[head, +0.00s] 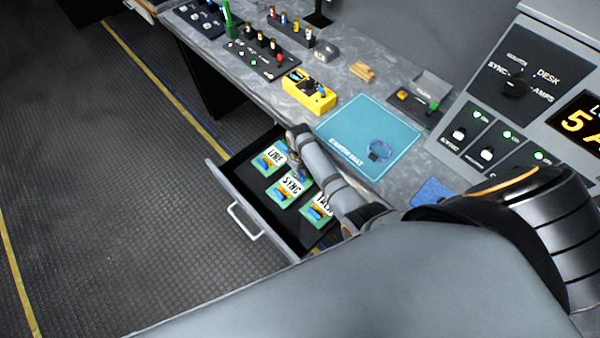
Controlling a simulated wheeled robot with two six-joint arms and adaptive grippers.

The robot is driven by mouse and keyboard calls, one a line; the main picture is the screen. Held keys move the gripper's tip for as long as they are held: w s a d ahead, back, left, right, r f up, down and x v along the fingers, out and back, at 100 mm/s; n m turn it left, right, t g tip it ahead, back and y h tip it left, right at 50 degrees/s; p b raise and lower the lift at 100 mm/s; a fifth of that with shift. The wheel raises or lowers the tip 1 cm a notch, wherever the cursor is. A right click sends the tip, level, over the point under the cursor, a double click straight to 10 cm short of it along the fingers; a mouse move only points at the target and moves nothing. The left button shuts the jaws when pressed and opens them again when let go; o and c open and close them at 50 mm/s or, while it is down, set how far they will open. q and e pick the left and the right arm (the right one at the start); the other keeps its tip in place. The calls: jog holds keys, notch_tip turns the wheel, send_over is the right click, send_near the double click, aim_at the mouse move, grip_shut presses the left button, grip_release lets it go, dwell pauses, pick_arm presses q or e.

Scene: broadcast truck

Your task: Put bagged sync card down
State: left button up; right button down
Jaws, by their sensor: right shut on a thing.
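The card marked SYNC (285,190) is green with a white label and a blue part. It is in the open drawer (226,180), between a card marked LINE (266,162) and a third card (318,211) whose label is partly hidden by my arm. My right gripper (301,177) reaches down into the drawer at the right edge of the SYNC card and is shut on it. The fingertips are small and partly hidden, and I cannot tell whether the card touches the drawer floor. My left gripper is not in view.
On the bench above the drawer are a teal mat (350,125) with a blue strap (379,150), a yellow device (308,92) and rows of connectors (262,50). A switch panel (515,85) stands at the right. The floor at left is clear.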

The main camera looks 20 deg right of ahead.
jog(key=c, duration=1.3)
grip_release()
jog(key=shift+f, duration=0.1)
jog(key=shift+c, duration=0.2)
jog(key=shift+r, duration=0.25)
notch_tip(320, 180, up, 12)
jog(key=shift+p, duration=0.3)
jog(key=shift+f, duration=0.15)
